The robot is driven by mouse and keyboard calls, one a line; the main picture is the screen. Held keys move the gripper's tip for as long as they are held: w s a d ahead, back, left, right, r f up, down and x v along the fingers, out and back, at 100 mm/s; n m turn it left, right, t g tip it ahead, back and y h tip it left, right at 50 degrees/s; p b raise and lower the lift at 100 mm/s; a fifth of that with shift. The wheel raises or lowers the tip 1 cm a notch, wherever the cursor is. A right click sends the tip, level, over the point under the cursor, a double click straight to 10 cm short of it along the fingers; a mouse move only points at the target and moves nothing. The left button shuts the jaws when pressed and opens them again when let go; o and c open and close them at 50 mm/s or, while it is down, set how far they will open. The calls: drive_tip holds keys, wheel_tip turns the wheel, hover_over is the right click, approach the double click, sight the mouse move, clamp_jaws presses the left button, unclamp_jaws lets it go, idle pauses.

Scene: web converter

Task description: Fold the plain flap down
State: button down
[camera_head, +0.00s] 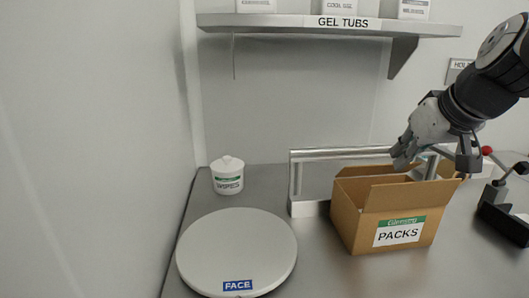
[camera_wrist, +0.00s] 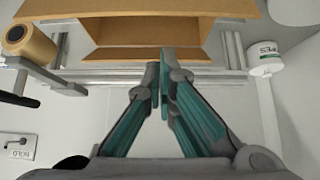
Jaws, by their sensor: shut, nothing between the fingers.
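The open cardboard box (camera_head: 350,217) stands on the bench at right, with a PACKS label (camera_head: 398,232) on its front wall. A bare flap (camera_head: 410,195) stands up along the front edge, and another bare board (camera_head: 366,171) shows behind the opening. I cannot tell which flap the task calls plain. My gripper (camera_head: 428,168) is over the back right of the box. In the wrist view my gripper (camera_wrist: 160,72) is shut and empty, its tips close to a bare cardboard flap (camera_wrist: 120,54). I cannot tell whether they touch it.
A metal rail frame (camera_head: 312,154) stands behind the box. A round FACE plate (camera_head: 237,248) and a lidded WIPES tub (camera_head: 227,176) are at left. A GEL TUBS shelf (camera_head: 290,21) hangs above. A tape roll (camera_wrist: 30,43) shows in the wrist view.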

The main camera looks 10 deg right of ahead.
drive_tip(key=v, duration=0.6)
drive_tip(key=c, duration=2.2)
unclamp_jaws()
drive_tip(key=shift+s+r, duration=0.15)
drive_tip(key=shift+r, duration=0.05)
drive_tip(key=o, duration=0.4)
drive_tip(key=shift+d+r, duration=0.15)
drive_tip(key=shift+c, duration=0.2)
drive_tip(key=w+d+n+g+h+p, duration=0.1)
drive_tip(key=w+d+n+h+p, duration=0.15)
drive_tip(key=d+p, duration=0.45)
drive_tip(key=n+t+y+p, duration=0.1)
drive_tip(key=n+y+p, duration=0.2)
drive_tip(key=n+p, duration=1.5)
approach(384, 165)
drive_tip(key=w+f+m+b, duration=0.1)
drive_tip(key=w+f, duration=0.2)
drive_tip(key=f, duration=0.1)
drive_tip(key=w+f+m+b, duration=0.1)
drive_tip(key=w+f, duration=0.3)
drive_tip(key=shift+w+m+h, duration=0.15)
drive_tip(key=shift+m+h, duration=0.1)
